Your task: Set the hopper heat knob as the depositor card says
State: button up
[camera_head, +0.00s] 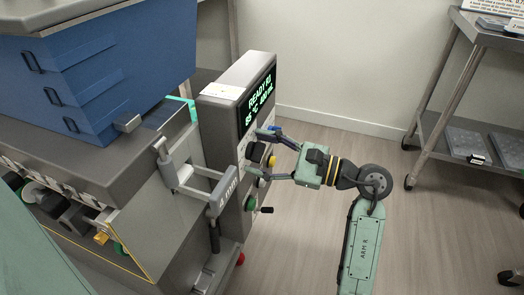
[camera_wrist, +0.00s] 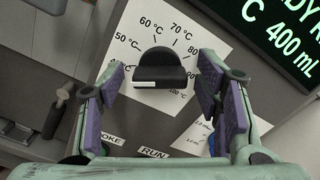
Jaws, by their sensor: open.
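The hopper heat knob (camera_wrist: 163,68) is black with a white mark low on its left part. It sits on a white dial plate (camera_wrist: 200,40) with marks including 50, 60, 70 and 100 °C. I cannot tell for sure which mark it points at. My gripper (camera_wrist: 160,95) is open, its purple-padded fingers either side of the knob's front with gaps on both sides. In the head view my gripper (camera_head: 267,156) reaches the console from the right. The console display (camera_head: 257,103) reads READY and 85 °C, 400 mL. A white sheet (camera_head: 220,90) on the console top is unreadable.
Below the dial are labels including RUN (camera_wrist: 155,152). A green knob (camera_head: 250,203) and a black-tipped lever (camera_head: 266,210) are below my gripper on the console. A grey cart (camera_head: 470,100) stands right; the floor between is clear.

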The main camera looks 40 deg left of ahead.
jog(key=shift+c, duration=0.3)
jog(key=c, duration=1.1)
